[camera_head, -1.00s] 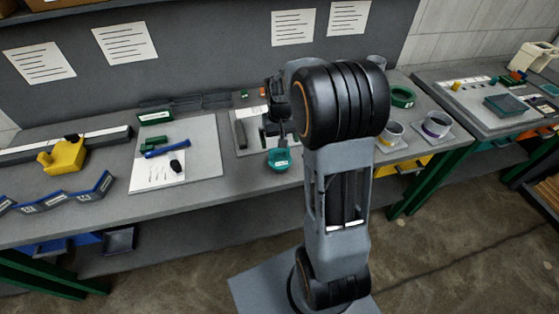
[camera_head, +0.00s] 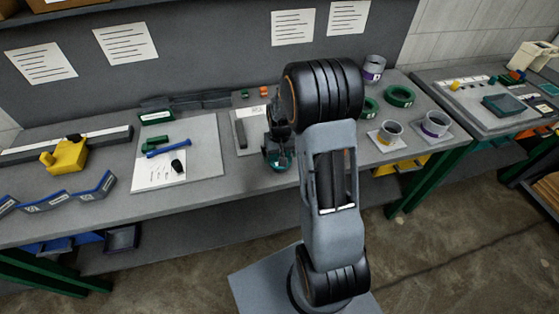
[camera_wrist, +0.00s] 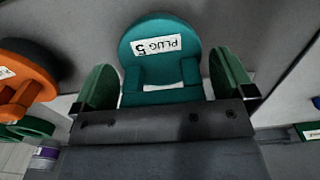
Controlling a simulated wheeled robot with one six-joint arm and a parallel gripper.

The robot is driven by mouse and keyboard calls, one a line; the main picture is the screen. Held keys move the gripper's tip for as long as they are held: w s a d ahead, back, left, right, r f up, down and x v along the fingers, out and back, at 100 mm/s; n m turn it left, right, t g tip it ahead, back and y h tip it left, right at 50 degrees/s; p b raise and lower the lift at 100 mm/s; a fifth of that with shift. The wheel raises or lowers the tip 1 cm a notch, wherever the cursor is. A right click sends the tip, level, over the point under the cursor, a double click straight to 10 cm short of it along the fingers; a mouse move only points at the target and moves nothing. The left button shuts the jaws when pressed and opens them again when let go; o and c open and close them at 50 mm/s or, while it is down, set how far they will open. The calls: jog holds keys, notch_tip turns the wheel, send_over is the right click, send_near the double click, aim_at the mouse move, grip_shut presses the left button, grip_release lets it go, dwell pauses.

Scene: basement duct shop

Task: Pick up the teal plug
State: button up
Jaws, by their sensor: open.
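The teal plug (camera_wrist: 160,50) has a round top with a white label reading "PLUG 5" and shows large in the wrist view. In the head view the teal plug (camera_head: 279,160) sits near the front edge of the workbench (camera_head: 230,195), partly covered by my gripper (camera_head: 277,148). In the wrist view my gripper (camera_wrist: 168,88) is open, with one green finger on each side of the plug. Small gaps seem to show between the fingers and the plug; whether they touch is hard to tell.
An orange and dark part (camera_wrist: 22,82) lies left of the plug in the wrist view. A white board with a blue-handled tool (camera_head: 172,148) lies to the left. Green rings (camera_head: 400,95) and grey cups (camera_head: 390,131) stand to the right.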

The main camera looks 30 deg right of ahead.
jog(key=shift+c, duration=0.4)
jog(key=c, duration=0.9)
jog(key=shift+r, duration=0.15)
